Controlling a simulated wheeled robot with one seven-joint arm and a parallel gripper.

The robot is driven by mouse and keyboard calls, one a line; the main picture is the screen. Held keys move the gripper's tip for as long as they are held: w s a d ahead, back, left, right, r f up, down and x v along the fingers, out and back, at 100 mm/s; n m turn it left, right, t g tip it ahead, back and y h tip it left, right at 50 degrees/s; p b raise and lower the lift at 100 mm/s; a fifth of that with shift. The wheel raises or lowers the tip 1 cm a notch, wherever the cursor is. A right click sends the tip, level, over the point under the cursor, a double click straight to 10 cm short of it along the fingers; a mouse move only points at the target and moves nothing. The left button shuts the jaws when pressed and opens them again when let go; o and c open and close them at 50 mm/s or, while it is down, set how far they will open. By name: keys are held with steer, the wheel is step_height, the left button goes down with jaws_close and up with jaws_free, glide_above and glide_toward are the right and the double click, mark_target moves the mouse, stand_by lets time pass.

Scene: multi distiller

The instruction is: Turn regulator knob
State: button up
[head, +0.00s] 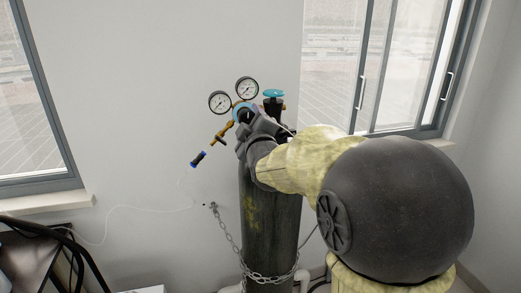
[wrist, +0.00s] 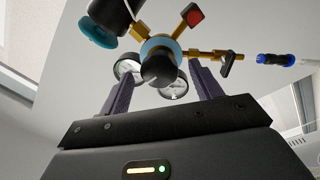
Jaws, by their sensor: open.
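The regulator with two round dial gauges (head: 233,94) sits on top of a dark gas cylinder (head: 270,215). Its knob shows in the wrist view as a dark round cap (wrist: 159,68) with a light blue ring behind it. In the head view my gripper (head: 246,118) is at the regulator front and hides most of the knob. In the wrist view the two fingers of my gripper (wrist: 159,88) are apart, one on each side of the knob, with visible gaps. Whether a finger touches the knob cannot be told.
A teal-topped cylinder valve (head: 273,97) stands just right of the gauges. A brass outlet with a blue-and-black fitting (head: 198,158) reaches down left, with a thin line. A chain (head: 228,232) ties the cylinder to the wall. Dark equipment (head: 35,250) is at lower left.

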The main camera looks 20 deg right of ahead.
steer(key=s+f+b, duration=0.1)
steer(key=s+b, duration=0.1)
steer(key=s, duration=1.3)
steer(key=shift+a, duration=0.15)
steer(key=shift+w, duration=0.1)
step_height(320, 180, down, 13)
steer(key=m+g+p, duration=0.4)
steer(key=m+g, duration=0.1)
steer(key=g, duration=0.2)
steer(key=s+f+m+g+p, duration=0.4)
steer(key=s+f+m+g, duration=0.2)
steer(key=s+f+g, duration=0.3)
steer(key=s+f, duration=0.1)
steer(key=s, duration=0.2)
steer(key=shift+s+f, duration=0.15)
steer(key=shift+f, duration=0.2)
